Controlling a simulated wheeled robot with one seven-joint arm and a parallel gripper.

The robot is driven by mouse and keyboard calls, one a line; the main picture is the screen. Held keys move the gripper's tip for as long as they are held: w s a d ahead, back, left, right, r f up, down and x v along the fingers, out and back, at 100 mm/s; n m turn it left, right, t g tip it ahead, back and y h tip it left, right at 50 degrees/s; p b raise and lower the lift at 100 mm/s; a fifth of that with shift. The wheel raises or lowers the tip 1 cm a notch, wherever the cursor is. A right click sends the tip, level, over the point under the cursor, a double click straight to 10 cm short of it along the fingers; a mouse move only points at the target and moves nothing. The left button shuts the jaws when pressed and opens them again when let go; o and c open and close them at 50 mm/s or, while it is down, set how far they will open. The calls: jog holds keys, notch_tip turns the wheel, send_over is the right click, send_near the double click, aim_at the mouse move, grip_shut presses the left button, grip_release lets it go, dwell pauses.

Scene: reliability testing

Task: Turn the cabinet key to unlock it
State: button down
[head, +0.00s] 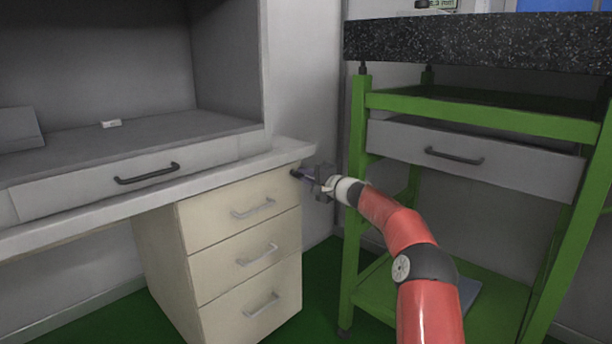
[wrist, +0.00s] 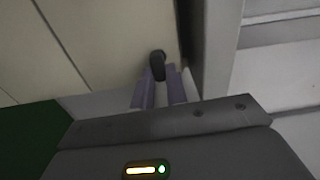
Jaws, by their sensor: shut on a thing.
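The cabinet (head: 240,232) is a cream three-drawer unit under the left bench. Its key (wrist: 158,64) shows in the wrist view as a small dark, rounded piece against the cream front, near the cabinet's edge. My gripper (head: 302,175) is at the upper right corner of the top drawer front in the head view. In the wrist view my gripper (wrist: 160,84) has its two purple fingers on either side of the key, shut on it. The key's lower part is hidden between the fingers, and its turn angle cannot be told. The drawers look closed.
A white benchtop (head: 290,151) overhangs just above my gripper. A green-framed table (head: 358,220) with a grey drawer (head: 480,160) and dark speckled top stands close on the right. Green floor (head: 322,290) shows in the gap between them.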

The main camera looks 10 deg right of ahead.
jog(key=shift+m, duration=0.3)
dwell(0.4)
jog(key=c, duration=1.4)
grip_release()
jog(key=b+v, duration=0.2)
jog(key=v, duration=0.6)
jog(key=shift+w+a, duration=0.1)
